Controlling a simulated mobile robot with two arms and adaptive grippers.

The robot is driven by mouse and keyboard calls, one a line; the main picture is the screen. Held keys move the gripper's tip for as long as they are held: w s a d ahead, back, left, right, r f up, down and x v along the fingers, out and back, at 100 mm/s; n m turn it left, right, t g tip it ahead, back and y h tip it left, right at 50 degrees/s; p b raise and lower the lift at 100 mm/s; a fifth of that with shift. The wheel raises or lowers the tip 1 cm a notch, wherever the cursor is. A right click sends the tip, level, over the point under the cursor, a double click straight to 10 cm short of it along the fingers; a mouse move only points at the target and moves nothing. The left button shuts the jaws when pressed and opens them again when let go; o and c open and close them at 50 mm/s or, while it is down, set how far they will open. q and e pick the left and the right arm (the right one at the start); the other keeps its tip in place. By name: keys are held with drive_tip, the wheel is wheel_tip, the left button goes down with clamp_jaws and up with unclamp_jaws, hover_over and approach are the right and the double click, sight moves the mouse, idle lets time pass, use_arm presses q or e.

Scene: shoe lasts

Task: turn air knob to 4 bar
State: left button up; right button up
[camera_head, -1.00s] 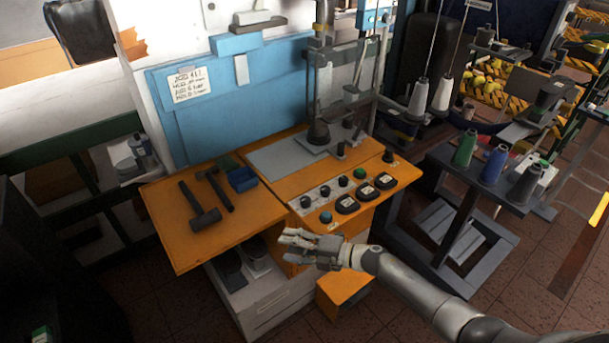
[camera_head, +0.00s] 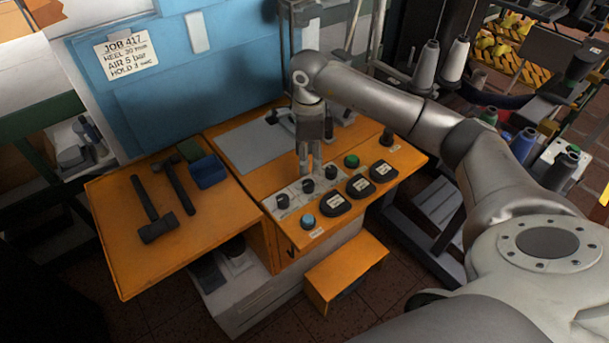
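The control panel (camera_head: 296,197) on the orange bench carries three black knobs in a row: a left knob (camera_head: 282,201), a middle knob (camera_head: 308,186) and a right knob (camera_head: 331,172). Their labels are too small to read, so I cannot tell which is the air knob or its setting. My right gripper (camera_head: 310,172) points down just over the middle knob. Its two fingers show a narrow gap with nothing held between them. I cannot tell whether the fingertips touch the knob. My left gripper is not in view.
A job card (camera_head: 126,54) reads "AIR 5 bar". Three black gauges or buttons (camera_head: 359,186), a blue button (camera_head: 308,221) and a green button (camera_head: 351,160) sit beside the knobs. Two hammers (camera_head: 157,228) and a blue box (camera_head: 208,172) lie left. The press stands behind.

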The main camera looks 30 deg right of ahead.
sight(308, 183)
wheel_tip(308, 183, down, 8)
drive_tip(key=shift+w+d+r+p, duration=0.1)
drive_tip(key=shift+r+p, duration=0.15)
drive_tip(key=shift+p, duration=0.55)
drive_tip(key=shift+f, duration=0.65)
drive_tip(key=c, duration=1)
